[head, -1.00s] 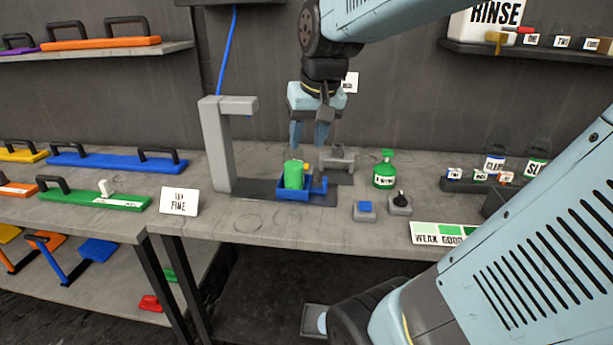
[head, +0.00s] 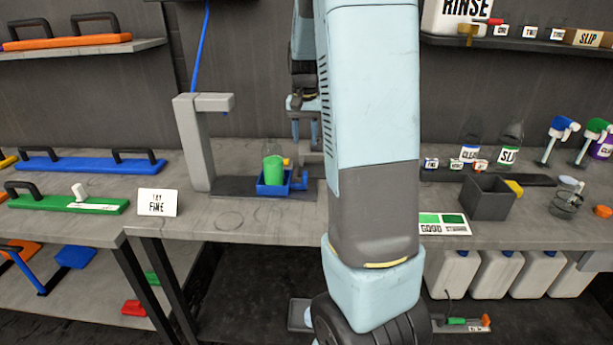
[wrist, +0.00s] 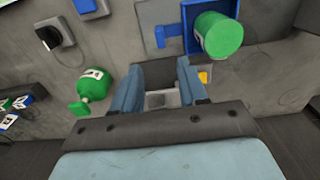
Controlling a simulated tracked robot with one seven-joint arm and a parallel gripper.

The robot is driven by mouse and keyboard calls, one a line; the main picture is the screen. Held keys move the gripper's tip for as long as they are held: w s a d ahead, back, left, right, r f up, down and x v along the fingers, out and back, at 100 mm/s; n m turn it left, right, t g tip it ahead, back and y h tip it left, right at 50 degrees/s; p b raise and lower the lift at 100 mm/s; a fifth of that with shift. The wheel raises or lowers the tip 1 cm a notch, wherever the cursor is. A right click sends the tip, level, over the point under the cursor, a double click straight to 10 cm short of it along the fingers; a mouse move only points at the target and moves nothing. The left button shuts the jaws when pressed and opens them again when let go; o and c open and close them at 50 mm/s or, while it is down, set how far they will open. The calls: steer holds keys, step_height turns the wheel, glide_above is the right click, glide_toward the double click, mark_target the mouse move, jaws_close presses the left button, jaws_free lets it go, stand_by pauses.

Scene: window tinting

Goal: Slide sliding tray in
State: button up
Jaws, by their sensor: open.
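The sliding tray (head: 260,189) is blue and sits on a dark base plate (head: 225,186) beside a grey upright stand. The wrist view shows the tray (wrist: 189,44), green container (wrist: 218,35) and handle (wrist: 160,37) at the top. My gripper (head: 306,146) is open and empty, above and to the right of the tray, behind the handle. In the wrist view its fingers (wrist: 159,88) are apart over a grey fixture (wrist: 160,99), not touching the handle.
A green bottle (wrist: 90,86) and a black knob (wrist: 48,37) lie left in the wrist view; my arm hides them in the head view. The grey stand (head: 195,145) rises left of the tray.

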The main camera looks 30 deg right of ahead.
mark_target(305, 174)
step_height(305, 174, down, 14)
steer(key=shift+r, duration=0.1)
stand_by(0.5)
steer(key=shift+c, duration=0.3)
jaws_close()
stand_by(0.3)
